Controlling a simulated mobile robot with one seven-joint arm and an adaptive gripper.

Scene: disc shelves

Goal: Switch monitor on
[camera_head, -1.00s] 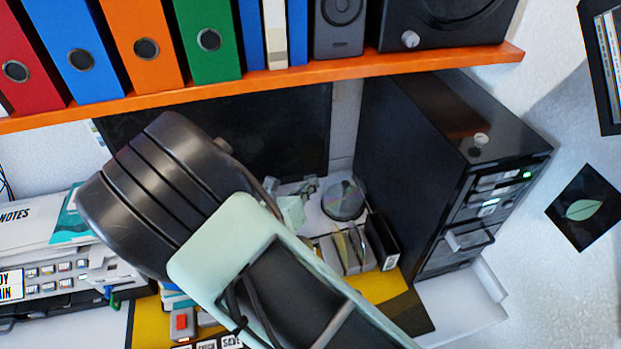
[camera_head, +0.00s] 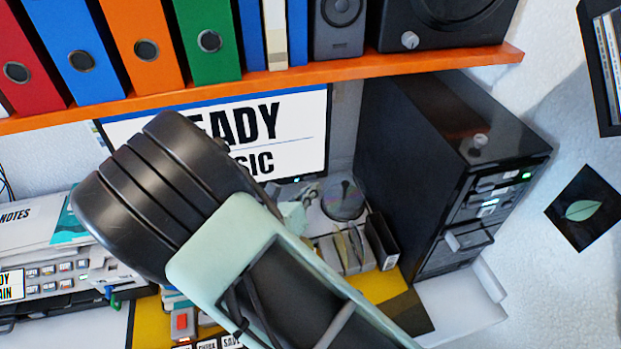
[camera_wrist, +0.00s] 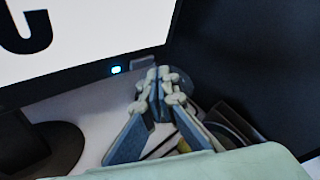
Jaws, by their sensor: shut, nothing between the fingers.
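The monitor (camera_head: 305,130) stands under the orange shelf, its screen lit white with large black letters, partly hidden behind my arm. In the wrist view the monitor's lower bezel (camera_wrist: 80,83) carries a small lit blue-white light (camera_wrist: 116,69), close to its lower right corner. My gripper (camera_wrist: 160,75) is shut and empty, its fingertips just right of that light, near the bezel's corner. I cannot tell whether they touch it. In the head view my gripper (camera_head: 298,200) is small and partly hidden by my arm, below the screen's right part.
A black computer tower (camera_head: 440,160) with green lights stands right of the monitor. The orange shelf (camera_head: 290,82) above holds binders and speakers. A disc stack (camera_head: 343,199) and a small black box (camera_head: 381,241) sit near my gripper. A keyboard and papers lie left.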

